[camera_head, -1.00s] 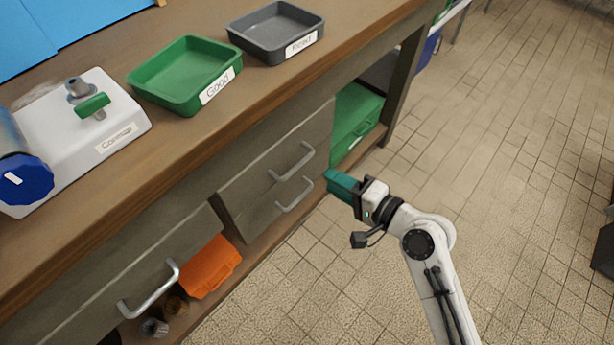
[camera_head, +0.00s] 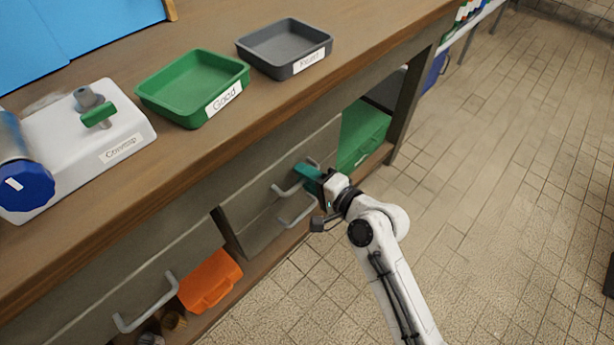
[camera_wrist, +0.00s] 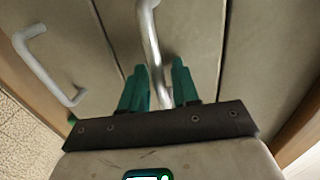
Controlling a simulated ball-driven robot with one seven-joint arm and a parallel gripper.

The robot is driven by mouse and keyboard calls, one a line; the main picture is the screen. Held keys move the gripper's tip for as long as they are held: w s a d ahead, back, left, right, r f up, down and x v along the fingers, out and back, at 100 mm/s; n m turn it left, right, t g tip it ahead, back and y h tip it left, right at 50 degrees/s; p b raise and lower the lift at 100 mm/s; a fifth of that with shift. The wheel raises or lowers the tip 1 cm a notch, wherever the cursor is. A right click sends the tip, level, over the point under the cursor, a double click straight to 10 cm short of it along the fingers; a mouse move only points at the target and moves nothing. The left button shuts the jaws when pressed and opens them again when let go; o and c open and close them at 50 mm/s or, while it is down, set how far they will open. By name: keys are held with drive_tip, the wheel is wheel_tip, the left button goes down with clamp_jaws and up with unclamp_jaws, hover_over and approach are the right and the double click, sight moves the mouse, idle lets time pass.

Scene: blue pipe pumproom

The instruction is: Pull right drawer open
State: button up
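The right drawer unit has two grey drawer fronts, each with a metal bar handle; both fronts look closed. My gripper (camera_head: 308,174) is at the upper handle (camera_head: 284,191). In the wrist view that handle (camera_wrist: 149,38) runs between the two green fingers of my gripper (camera_wrist: 159,82).
On the bench stand a green tray (camera_head: 172,112), a grey tray (camera_head: 262,66) and a white device (camera_head: 112,150). A green case (camera_head: 365,128) is on the shelf beyond the drawers. An orange case (camera_head: 213,278) and another handle (camera_head: 146,312) are nearer. The tiled floor at right is open.

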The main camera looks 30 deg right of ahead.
clamp_jaws()
idle(0.6)
